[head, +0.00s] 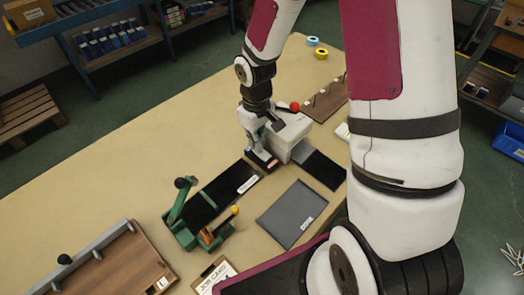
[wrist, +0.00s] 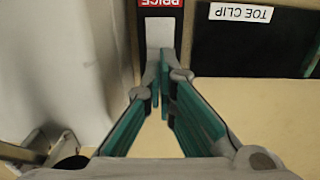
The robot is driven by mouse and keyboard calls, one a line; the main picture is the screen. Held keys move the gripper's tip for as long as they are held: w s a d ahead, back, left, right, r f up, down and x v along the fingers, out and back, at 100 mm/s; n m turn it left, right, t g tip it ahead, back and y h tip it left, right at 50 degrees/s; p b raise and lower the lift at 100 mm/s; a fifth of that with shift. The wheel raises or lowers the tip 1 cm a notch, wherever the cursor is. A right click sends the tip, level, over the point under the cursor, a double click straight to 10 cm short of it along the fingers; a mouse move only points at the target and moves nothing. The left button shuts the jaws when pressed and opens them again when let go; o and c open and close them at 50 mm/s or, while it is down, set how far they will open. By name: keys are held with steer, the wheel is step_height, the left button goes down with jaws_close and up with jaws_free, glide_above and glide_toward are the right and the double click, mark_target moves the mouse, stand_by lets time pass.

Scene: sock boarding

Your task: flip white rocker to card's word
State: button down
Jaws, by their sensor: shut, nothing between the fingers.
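The white rocker (wrist: 160,32) shows in the wrist view, set in a narrow dark switch housing (wrist: 182,38). A red label reading PRICE (wrist: 160,3), upside down in this view, is at its far end; the other end of the housing is hidden by the fingers. My gripper (wrist: 164,62) is shut and empty, its fingertips at the near edge of the rocker; I cannot tell whether they touch it. In the head view my gripper (head: 258,148) points down at the switch beside a white machine. The job card (head: 216,274) lies at the table's near edge; its word is not readable.
The white machine (head: 290,132) with a red-ball lever (head: 295,106) stands close to my gripper. A black tray (head: 222,192) labelled TOE CLIP, a grey tray (head: 291,213) and a green hand press (head: 185,215) are nearer. The table's (head: 110,170) left-middle is clear.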

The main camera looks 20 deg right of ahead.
steer(key=shift+f, duration=0.35)
steer(key=shift+r+p, duration=2.2)
steer(key=shift+r, duration=1.35)
steer(key=shift+r, duration=0.2)
step_height(320, 180, up, 10)
steer(key=m+t, duration=0.1)
glide_above(265, 156)
steer(key=s+r+m+t+h, duration=0.1)
steer(key=s+r, duration=0.4)
steer(key=r, duration=0.3)
steer(key=s+r+m+t, duration=0.1)
steer(key=s+r, duration=0.3)
steer(key=s, duration=0.3)
steer(key=s+r+m+t+y, duration=0.1)
steer(key=s+r+t, duration=0.1)
steer(key=s+r, duration=0.2)
steer(key=s, duration=0.3)
steer(key=shift+a+r+m, duration=0.2)
steer(key=shift+a+m, duration=0.1)
steer(key=shift+a, duration=0.1)
